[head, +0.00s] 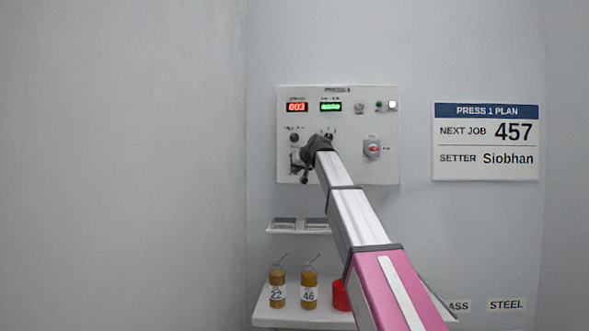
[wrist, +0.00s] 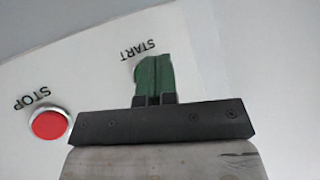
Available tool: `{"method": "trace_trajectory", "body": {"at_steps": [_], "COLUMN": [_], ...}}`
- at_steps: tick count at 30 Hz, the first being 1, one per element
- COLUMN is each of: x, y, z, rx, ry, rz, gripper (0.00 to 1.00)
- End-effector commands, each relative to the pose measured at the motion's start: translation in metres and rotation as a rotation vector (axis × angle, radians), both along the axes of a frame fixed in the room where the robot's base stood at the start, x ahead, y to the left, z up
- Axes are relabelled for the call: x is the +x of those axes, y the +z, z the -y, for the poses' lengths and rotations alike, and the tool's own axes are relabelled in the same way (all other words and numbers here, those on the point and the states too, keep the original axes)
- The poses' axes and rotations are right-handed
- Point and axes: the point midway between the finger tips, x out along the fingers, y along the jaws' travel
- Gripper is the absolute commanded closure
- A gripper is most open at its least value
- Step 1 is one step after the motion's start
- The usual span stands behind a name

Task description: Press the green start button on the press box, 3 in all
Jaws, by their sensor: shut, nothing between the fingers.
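The press box (head: 388,166) is a pale panel on the wall in the head view. In the wrist view, the START label (wrist: 137,50) stands just above my gripper (wrist: 155,60). My gripper is shut and empty, its fingers in front of the green start button (wrist: 139,73), which mostly hides behind them. A red STOP button (wrist: 48,124) is to the left. In the head view my arm's dark end covers the panel's lower left, hiding both buttons.
The box has a red display (head: 297,107) reading 003, a green display (head: 331,106) and a red switch (head: 373,148). Below are a small ledge (head: 298,232), a shelf with two bottles (head: 278,290) and a red cup (head: 341,295). A plan sign (head: 486,141) hangs right.

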Motion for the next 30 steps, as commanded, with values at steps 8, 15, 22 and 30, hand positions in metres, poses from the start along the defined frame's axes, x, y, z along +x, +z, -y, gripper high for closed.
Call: {"method": "trace_trajectory", "body": {"at_steps": [8,15,22,30], "x": [-0.015,-0.036,-0.051,-0.050], "y": [-0.001,0.000,0.000,0.000], "z": [0.000,-0.001,-0.002,-0.002], "rx": [0.000,0.001,0.001,0.000], "ry": [0.000,0.001,0.001,0.000], "rz": [0.000,0.000,0.000,0.000], "gripper": [1.00,1.00,1.00,1.00]}}
